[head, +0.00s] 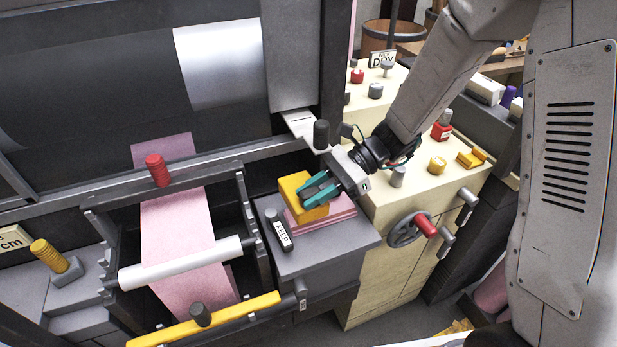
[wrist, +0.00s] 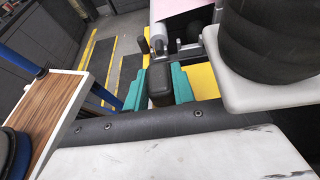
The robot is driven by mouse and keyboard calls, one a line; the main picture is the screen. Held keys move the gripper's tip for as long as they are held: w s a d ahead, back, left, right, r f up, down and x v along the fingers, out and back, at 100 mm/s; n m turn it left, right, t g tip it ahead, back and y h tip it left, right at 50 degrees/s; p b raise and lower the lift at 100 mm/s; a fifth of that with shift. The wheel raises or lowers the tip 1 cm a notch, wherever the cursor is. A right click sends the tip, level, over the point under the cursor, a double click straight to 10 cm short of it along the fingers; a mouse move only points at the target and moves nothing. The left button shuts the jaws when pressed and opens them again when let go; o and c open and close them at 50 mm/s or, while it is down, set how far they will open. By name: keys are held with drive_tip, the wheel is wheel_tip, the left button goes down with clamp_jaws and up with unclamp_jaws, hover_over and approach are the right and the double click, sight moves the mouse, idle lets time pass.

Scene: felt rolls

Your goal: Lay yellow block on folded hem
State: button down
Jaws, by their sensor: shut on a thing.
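The yellow block (head: 314,215) is over the folded pink hem (head: 342,217), on the grey stand in the head view. It looks roughly level and sits at or very near the top layer; I cannot tell if it bears on it. My gripper (head: 318,190) has its teal fingers shut on the block from above. In the wrist view my gripper (wrist: 160,88) has a dark upright piece between its fingers, and part of the yellow block (wrist: 204,82) shows beside the right finger. The fingers hide part of the block's top.
A dark peg labelled KEEP (head: 278,228) lies on the stand (head: 310,262) left of the hem. A pink felt strip (head: 182,235) runs under a white roller (head: 180,263) at the left. A cream cabinet (head: 390,280) with a handwheel (head: 408,230) stands at the right.

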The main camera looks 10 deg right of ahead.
sight(292, 214)
drive_tip(key=shift+w+a+r+m, duration=0.2)
drive_tip(key=shift+w+r+m, duration=0.1)
drive_tip(key=shift+w, duration=0.3)
drive_tip(key=shift+d, duration=0.15)
drive_tip(key=shift+d, duration=0.15)
drive_tip(key=shift+f, duration=1.8)
drive_tip(key=shift+f, duration=0.5)
drive_tip(key=c, duration=1.1)
unclamp_jaws()
